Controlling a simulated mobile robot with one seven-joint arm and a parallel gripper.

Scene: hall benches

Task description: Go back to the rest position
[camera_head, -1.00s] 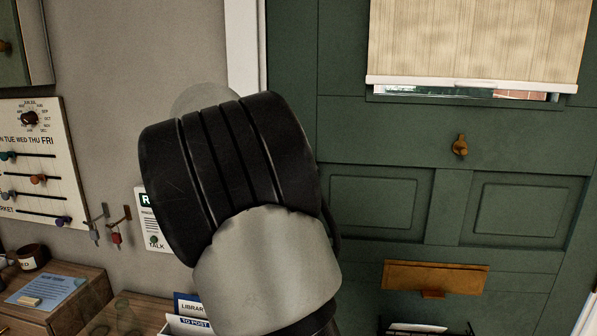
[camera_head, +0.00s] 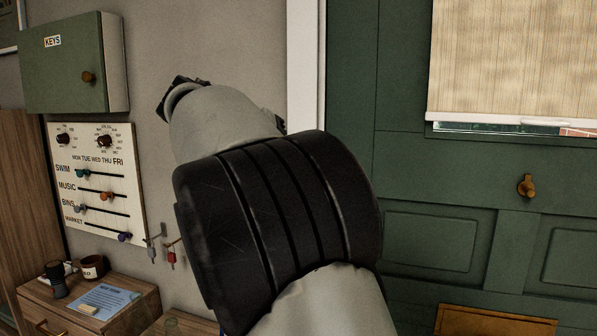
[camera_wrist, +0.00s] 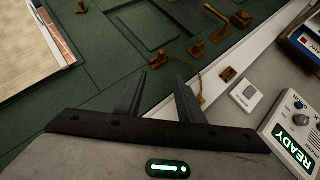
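In the wrist view, my gripper (camera_wrist: 160,76) shows two dark fingers standing apart with nothing between them. It is open and empty, and the green door lies beyond the fingertips. In the head view, my arm's dark banded joint and grey links fill the middle, raised in front of the wall and door. The fingers cannot be made out in the head view.
The green door (camera_head: 450,170) with a blind (camera_head: 510,60) stands right. A green key cabinet (camera_head: 70,65) and slider board (camera_head: 95,185) hang left, above a wooden cabinet (camera_head: 60,300). A white box marked READY (camera_wrist: 295,130) is at the wrist view's right.

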